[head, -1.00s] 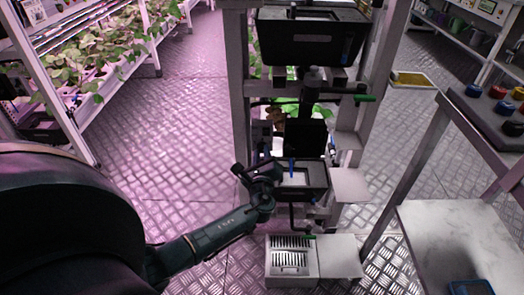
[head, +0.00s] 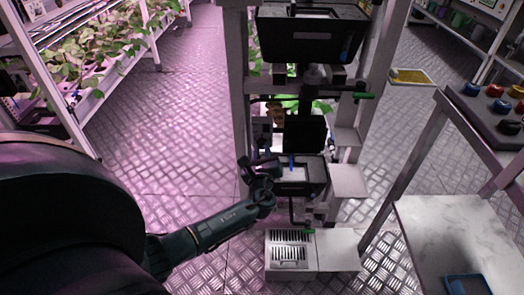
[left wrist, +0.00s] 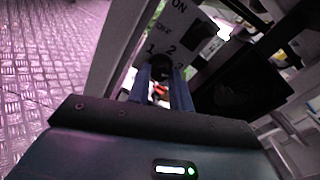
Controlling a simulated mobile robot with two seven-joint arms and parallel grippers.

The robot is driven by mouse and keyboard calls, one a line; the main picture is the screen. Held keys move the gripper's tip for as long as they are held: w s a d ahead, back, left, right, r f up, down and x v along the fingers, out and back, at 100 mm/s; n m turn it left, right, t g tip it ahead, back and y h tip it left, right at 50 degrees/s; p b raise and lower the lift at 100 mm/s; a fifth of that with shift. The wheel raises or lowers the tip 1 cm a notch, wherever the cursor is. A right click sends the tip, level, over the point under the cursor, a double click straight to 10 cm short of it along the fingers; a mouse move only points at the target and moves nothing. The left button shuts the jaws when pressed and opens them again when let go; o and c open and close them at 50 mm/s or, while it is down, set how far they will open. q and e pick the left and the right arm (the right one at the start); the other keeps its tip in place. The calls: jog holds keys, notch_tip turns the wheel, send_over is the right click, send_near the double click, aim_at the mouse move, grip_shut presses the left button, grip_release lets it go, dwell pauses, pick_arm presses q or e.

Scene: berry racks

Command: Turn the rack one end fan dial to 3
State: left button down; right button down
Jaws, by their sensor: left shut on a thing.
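The fan dial (left wrist: 160,67) is a dark round knob on a pale control panel (left wrist: 183,38) in the left wrist view. The panel carries the marks ON, OFF, 1, 2 and 3 and a dark switch. My left gripper (left wrist: 164,76) is shut on the dial, with its two blue fingers at the dial's sides. The dial's pointer is hidden, so its setting cannot be told. In the head view my left gripper (head: 262,166) is at the left side of the rack end, just below the small panel (head: 262,131). My right gripper is not in view.
The rack's posts (head: 238,90) and black trays (head: 312,38) stand close to the gripper. A white slotted box (head: 290,250) is on the floor below. A marble-topped table (head: 440,225) stands at right. The patterned floor at left is clear.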

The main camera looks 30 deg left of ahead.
pick_arm(q)
jog(key=c, duration=1.3)
grip_release()
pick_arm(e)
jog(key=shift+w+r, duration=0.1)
pick_arm(q)
jog(key=shift+o, duration=0.2)
jog(key=p+v, duration=0.2)
jog(key=v, duration=1.1)
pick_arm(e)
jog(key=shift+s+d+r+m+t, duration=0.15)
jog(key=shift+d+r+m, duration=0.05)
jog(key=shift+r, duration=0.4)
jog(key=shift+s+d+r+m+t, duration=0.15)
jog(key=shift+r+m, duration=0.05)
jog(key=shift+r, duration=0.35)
pick_arm(q)
jog(key=shift+s, duration=0.1)
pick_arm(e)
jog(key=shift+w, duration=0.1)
pick_arm(q)
jog(key=shift+d, duration=0.1)
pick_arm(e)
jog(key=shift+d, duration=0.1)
